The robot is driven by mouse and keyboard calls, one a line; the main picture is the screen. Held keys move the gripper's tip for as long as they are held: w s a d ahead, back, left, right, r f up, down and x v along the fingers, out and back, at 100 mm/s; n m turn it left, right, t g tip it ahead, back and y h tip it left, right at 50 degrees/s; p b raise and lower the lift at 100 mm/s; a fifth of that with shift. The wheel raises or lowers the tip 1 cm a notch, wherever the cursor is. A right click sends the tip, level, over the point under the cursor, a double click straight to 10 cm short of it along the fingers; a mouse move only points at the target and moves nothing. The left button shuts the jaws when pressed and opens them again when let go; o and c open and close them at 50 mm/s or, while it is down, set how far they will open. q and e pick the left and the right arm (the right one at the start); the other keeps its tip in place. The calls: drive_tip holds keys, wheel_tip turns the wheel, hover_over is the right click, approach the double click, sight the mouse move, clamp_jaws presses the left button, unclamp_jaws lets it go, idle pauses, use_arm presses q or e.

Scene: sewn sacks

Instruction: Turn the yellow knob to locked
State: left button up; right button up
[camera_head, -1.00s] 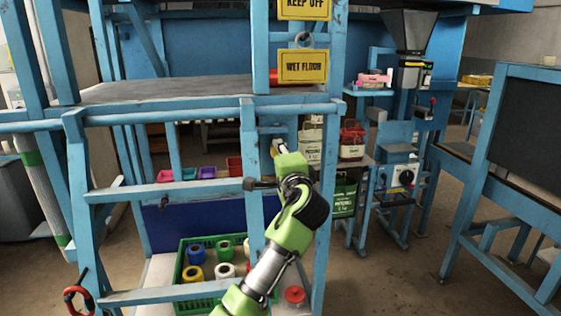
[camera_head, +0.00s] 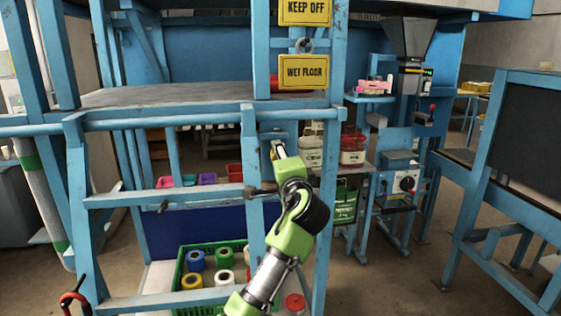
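My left arm, green and black, rises from the bottom centre in front of a blue upright. Its far end (camera_head: 280,152) is small, pale and partly dark, beside the upright below the WET FLOOR sign. I cannot make out the fingertips or whether they touch anything. I cannot clearly pick out a yellow knob; a small yellowish patch shows at the arm's far end, but I cannot tell what it belongs to. A black-handled rotary switch (camera_head: 407,183) sits on a white panel of the blue machine at right. My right gripper is not in view.
A blue frame (camera_head: 165,195) with rails stands close in front. A green crate (camera_head: 181,272) of coloured spools lies low behind it. Yellow KEEP OFF (camera_head: 304,11) and WET FLOOR (camera_head: 303,72) signs hang above. A dark board (camera_head: 534,130) stands at right; open floor lies before it.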

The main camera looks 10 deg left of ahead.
use_arm(q)
drive_tip(key=v, duration=1.1)
drive_tip(key=shift+s+d, duration=0.15)
drive_tip(key=shift+s, duration=0.25)
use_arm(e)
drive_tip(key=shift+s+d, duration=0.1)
